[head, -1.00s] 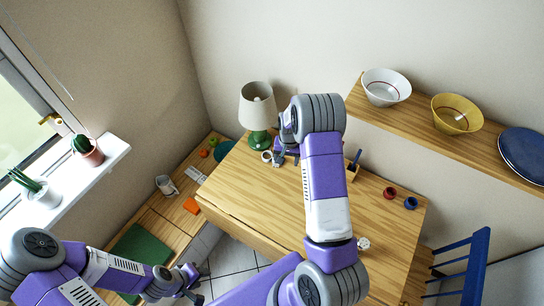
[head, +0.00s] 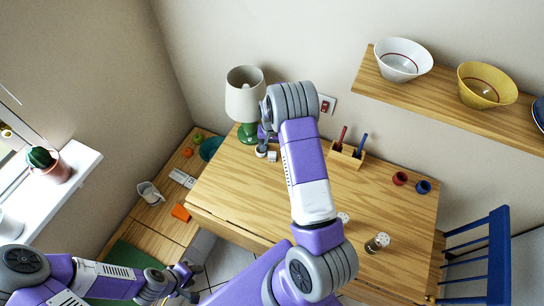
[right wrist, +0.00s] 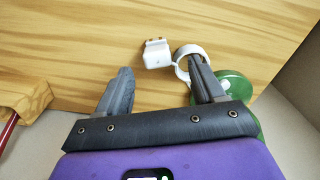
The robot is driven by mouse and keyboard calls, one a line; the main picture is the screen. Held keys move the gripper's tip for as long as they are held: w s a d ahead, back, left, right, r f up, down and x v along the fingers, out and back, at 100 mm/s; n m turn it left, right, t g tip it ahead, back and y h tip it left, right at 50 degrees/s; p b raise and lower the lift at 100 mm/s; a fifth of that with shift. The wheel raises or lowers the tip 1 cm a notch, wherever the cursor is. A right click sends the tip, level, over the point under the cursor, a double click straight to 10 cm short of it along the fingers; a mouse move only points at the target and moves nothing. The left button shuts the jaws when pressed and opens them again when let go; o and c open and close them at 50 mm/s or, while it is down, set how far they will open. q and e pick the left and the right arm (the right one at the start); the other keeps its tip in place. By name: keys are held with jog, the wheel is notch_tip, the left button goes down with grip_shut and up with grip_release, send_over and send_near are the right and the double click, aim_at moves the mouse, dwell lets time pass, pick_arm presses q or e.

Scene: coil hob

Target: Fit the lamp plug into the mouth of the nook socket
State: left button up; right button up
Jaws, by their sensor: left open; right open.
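The white lamp plug (right wrist: 157,53) lies on the wooden table with its pins showing. It is small in the head view (head: 272,156). A white ring or loop (right wrist: 190,52) is beside it, at my right gripper's right fingertip; whether it encircles the finger is unclear. My right gripper (right wrist: 159,68) is open and empty, its fingers pointing towards the plug. The lamp (head: 245,95) has a cream shade and green base (head: 247,134). A wall socket (head: 326,104) with a red part is partly hidden by my arm. My left gripper (head: 184,279) is open, low at the left.
The table (head: 235,190) is clear at its left front. A wooden pen holder (head: 347,154), red and blue cups (head: 400,178) and a shaker (head: 377,243) stand to the right. A shelf (head: 440,106) with bowls juts out above. A blue chair (head: 485,255) stands at right.

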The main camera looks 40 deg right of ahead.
aim_at(272, 153)
jog(key=f, duration=0.4)
jog(key=shift+s+d, duration=0.1)
jog(key=shift+s, duration=0.15)
jog(key=shift+w+f, duration=0.1)
jog(key=shift+f, duration=0.3)
jog(key=shift+c, duration=0.5)
jog(key=c, duration=1)
